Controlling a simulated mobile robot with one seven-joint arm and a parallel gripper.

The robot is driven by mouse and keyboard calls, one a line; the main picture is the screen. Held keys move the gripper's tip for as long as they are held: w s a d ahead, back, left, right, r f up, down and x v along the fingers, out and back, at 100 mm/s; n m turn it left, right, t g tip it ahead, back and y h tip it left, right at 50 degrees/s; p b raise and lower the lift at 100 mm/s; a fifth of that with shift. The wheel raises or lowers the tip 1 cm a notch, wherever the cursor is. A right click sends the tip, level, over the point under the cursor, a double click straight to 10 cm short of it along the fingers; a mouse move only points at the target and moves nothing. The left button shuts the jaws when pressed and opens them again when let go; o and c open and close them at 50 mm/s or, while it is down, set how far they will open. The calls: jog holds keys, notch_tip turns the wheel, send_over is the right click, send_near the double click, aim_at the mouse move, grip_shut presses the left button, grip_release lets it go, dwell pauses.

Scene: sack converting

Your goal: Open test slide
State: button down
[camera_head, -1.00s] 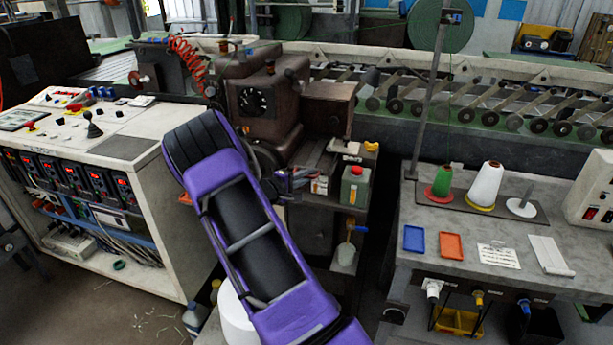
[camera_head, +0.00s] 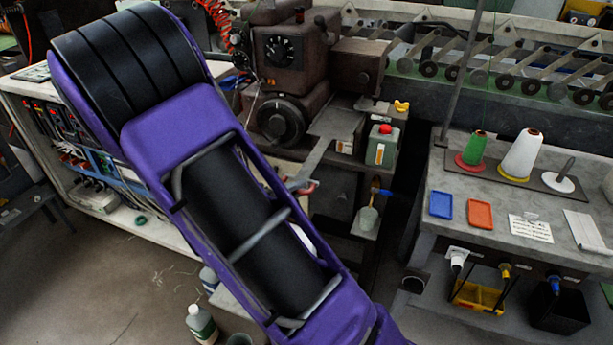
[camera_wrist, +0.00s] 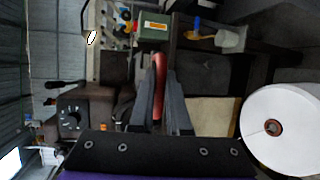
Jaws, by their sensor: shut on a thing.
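In the head view, a flat grey metal slide (camera_head: 318,152) runs from the brown machine (camera_head: 290,55) towards my side. A red handle (camera_head: 310,188) is at its near end, partly hidden by my purple arm. My gripper (camera_head: 300,185) is at this handle, mostly hidden behind the arm. In the wrist view, my gripper (camera_wrist: 162,78) has its two dark fingers on both sides of the red handle (camera_wrist: 159,70) and is shut on it.
The bench (camera_head: 400,225) with thread cones is at right. Bottles stand on the floor side at lower left. A white roll (camera_wrist: 280,115) is near the gripper in the wrist view.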

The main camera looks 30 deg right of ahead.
jog(key=shift+s+a, duration=0.85)
jog(key=shift+a, duration=0.1)
jog(key=c, duration=0.9)
grip_release()
jog(key=v, duration=1.7)
jog(key=shift+a+r, duration=0.2)
